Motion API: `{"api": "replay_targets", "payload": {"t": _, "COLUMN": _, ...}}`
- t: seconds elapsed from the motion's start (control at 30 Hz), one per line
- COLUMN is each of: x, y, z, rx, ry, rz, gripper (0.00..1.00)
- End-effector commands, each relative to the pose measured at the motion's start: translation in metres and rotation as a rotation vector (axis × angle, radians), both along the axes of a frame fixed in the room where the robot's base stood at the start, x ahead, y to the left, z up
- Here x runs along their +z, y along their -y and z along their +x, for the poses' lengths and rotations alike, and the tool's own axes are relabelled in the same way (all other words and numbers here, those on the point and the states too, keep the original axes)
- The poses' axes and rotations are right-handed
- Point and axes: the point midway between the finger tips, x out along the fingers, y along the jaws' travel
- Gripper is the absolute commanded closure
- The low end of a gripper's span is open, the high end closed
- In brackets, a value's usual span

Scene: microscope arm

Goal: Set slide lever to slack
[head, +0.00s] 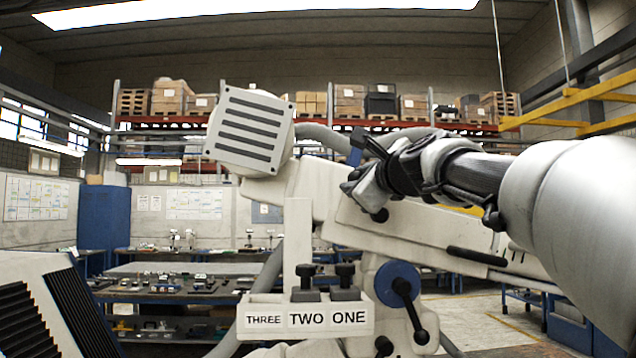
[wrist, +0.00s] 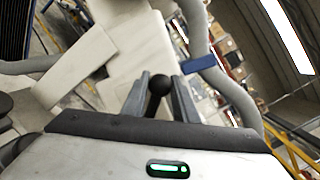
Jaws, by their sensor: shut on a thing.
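My gripper (head: 352,186) reaches in from the right in the head view, against the pale microscope arm (head: 440,232). In the wrist view its two grey fingers (wrist: 159,80) stand on either side of a black ball-ended lever (wrist: 158,86) and are shut on it. The lever's lower part is hidden behind the gripper body. In the head view a black ball knob (head: 380,215) shows just below my gripper; I cannot tell whether it is the same lever. No marking reading "slack" is visible.
A plate (head: 305,319) reading THREE, TWO, ONE sits below, with black knobs above it. A blue hub with a black crank (head: 402,287) is beside it. A slatted head block (head: 248,130) and a grey hose (head: 322,136) lie near my gripper. Workbenches (head: 180,285) stand behind.

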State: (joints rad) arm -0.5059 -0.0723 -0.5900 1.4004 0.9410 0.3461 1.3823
Motion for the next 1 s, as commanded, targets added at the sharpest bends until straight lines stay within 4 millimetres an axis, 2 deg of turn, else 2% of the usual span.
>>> {"api": "replay_targets", "payload": {"t": 0.6, "x": 0.017, "y": 0.044, "z": 0.000, "rx": -0.004, "ry": 0.002, "rz": 0.564, "gripper": 1.00}}
{"api": "replay_targets", "payload": {"t": 1.0, "x": 0.016, "y": 0.065, "z": 0.000, "rx": -0.004, "ry": 0.001, "rz": 0.814, "gripper": 1.00}}
